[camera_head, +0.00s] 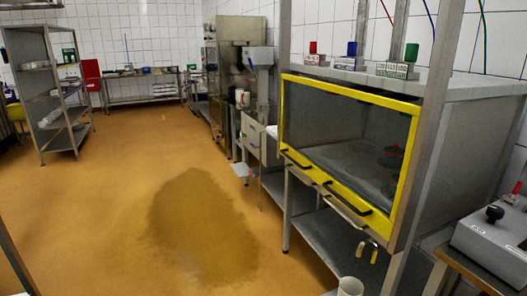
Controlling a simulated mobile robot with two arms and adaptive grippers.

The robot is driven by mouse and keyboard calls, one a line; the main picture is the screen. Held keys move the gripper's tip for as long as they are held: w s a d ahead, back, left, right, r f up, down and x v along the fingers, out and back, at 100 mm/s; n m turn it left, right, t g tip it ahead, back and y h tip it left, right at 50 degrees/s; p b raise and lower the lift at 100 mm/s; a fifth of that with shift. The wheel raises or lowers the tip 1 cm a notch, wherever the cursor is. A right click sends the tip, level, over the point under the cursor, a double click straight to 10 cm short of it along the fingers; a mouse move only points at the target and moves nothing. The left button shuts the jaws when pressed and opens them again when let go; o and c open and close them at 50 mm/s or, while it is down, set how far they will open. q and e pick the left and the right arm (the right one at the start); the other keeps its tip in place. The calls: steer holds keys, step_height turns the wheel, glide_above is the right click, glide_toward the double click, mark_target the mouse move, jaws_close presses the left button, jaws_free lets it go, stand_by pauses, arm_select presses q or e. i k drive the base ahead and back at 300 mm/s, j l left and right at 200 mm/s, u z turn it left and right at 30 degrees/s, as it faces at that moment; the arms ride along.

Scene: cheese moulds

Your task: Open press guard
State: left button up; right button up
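The press guard (335,178) is a clear panel in a yellow frame on the front of the steel press (465,100), right of centre in the head view. It is down, covering the press front. Two black handles sit on its lower bar, a left handle (295,159) and a right handle (347,199). Round dark shapes show dimly through the panel; I cannot tell what they are. Neither of my grippers is in view.
A control box (490,235) with a black knob stands at the lower right. A steel post crosses in front of the press. Yellow floor with a dark wet patch (200,225) is open to the left. A shelf rack (52,100) stands far left.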

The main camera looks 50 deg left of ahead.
mark_target(383, 225)
steer(key=u, duration=1.05)
steer(key=i+j+z, duration=0.1)
steer(key=i+j, duration=0.15)
steer(key=i, duration=0.25)
